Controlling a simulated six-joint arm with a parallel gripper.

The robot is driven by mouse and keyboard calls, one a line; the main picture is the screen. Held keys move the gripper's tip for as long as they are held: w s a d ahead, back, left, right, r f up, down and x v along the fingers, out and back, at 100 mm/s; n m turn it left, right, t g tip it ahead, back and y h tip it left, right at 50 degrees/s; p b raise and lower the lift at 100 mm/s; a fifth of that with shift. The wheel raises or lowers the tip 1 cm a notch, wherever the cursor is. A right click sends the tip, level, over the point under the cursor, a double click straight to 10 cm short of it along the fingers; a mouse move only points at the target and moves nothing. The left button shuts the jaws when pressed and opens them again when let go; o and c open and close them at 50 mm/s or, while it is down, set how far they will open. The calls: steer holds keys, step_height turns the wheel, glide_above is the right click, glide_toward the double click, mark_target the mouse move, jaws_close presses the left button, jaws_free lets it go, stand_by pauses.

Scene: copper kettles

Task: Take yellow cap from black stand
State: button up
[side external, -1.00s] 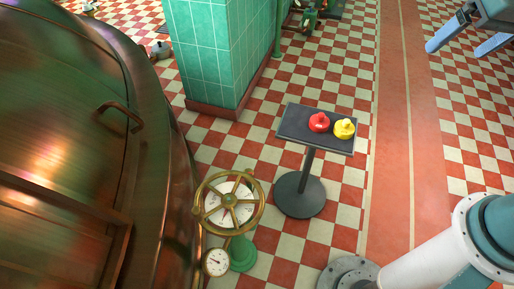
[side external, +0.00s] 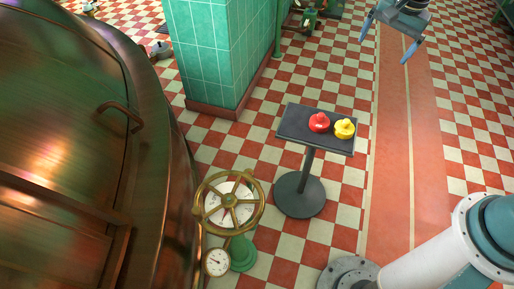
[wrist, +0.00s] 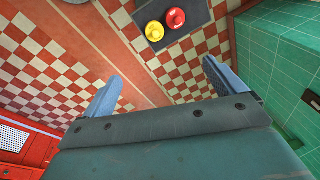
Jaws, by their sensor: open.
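The yellow cap (side external: 344,129) sits on the right part of the black stand's flat top (side external: 294,121). A red cap (side external: 319,122) sits beside it on the left. My gripper (side external: 384,44) is open and empty, up at the top right of the side view, apart from the stand. In the wrist view, the yellow cap (wrist: 154,31) and red cap (wrist: 175,18) lie on the stand top (wrist: 196,14) beyond the open fingers (wrist: 160,80). There the yellow cap is left of the red one.
A brass handwheel (side external: 229,202) with a gauge (side external: 216,262) stands left of the stand. A large copper kettle (side external: 75,150) fills the left side. A green tiled pillar (side external: 205,60) rises behind.

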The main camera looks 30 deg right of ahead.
steer(key=w+d+f+m+g, duration=0.1)
steer(key=w+f+m, duration=0.15)
steer(key=f, duration=0.25)
steer(key=w+d+f+m, duration=0.1)
steer(key=w+d+f, duration=0.15)
steer(key=f, duration=0.35)
steer(key=m+g, duration=0.1)
steer(key=m, duration=0.3)
glide_above(348, 121)
step_height(348, 121, down, 13)
steer(key=shift+w+d+f, duration=0.1)
steer(key=shift+w+f, duration=0.1)
steer(key=shift+f, duration=0.1)
steer(key=shift+f, duration=0.1)
steer(key=shift+f, duration=4.2)
steer(key=shift+f, duration=0.1)
steer(key=shift+s+f, duration=0.1)
steer(key=shift+f, duration=2.35)
